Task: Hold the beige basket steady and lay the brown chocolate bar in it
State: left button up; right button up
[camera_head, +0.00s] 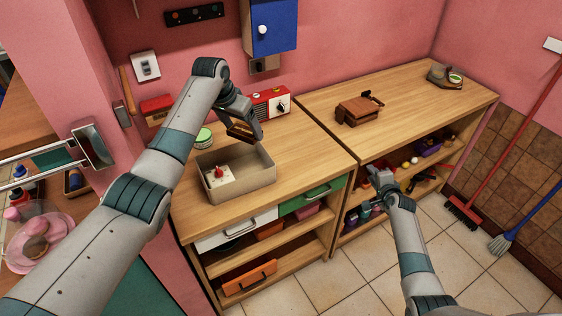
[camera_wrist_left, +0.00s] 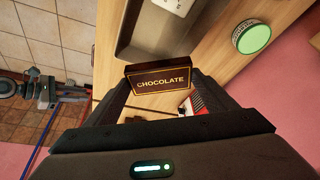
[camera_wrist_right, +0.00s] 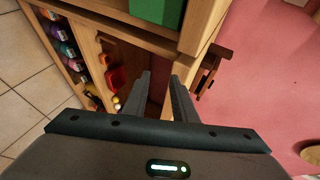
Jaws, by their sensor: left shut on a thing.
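The beige basket (camera_head: 250,181) stands upright on the left wooden counter. A white block with a red top (camera_head: 218,178) is inside its left part. My left gripper (camera_head: 243,124) is shut on the brown chocolate bar (camera_head: 239,133) and holds it in the air over the basket's far side. In the left wrist view the bar (camera_wrist_left: 160,77) shows its "CHOCOLATE" label between the fingers, with the basket (camera_wrist_left: 134,40) beyond it. My right gripper (camera_wrist_right: 160,85) is open and empty; in the head view (camera_head: 382,178) it is in front of the right shelves, apart from the basket.
A green-lidded jar (camera_head: 203,137) and a red radio (camera_head: 268,103) stand behind the basket. A brown wooden object (camera_head: 358,108) lies on the right counter. Open shelves with several items are below. The counter right of the basket (camera_head: 312,150) is clear.

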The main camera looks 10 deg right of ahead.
jog(key=w+d+r+m+t, duration=0.2)
jog(key=w+r+m, duration=0.1)
jog(key=r, duration=0.9)
jog(key=w+d+r+m+t, duration=0.2)
jog(key=r+m, duration=0.1)
jog(key=r, duration=0.9)
jog(key=w+d+r+m+t, duration=0.1)
jog(key=w+r+m+t, duration=0.15)
jog(key=r, duration=0.95)
jog(key=m+g+y, duration=0.5)
jog(key=m+g, duration=0.2)
send_near(266, 151)
jog(key=s, duration=0.2)
jog(key=shift+w+d, duration=0.2)
jog(key=shift+d, duration=0.2)
jog(key=shift+w, duration=0.1)
jog(key=shift+r+x, duration=0.15)
jog(key=shift+x, duration=2.8)
jog(key=shift+r+x, duration=0.1)
jog(key=shift+x, duration=2.9)
jog(key=shift+a+t+y, duration=0.2)
jog(key=shift+t+y, duration=0.05)
jog(key=shift+y, duration=0.05)
jog(key=shift+c, duration=0.6)
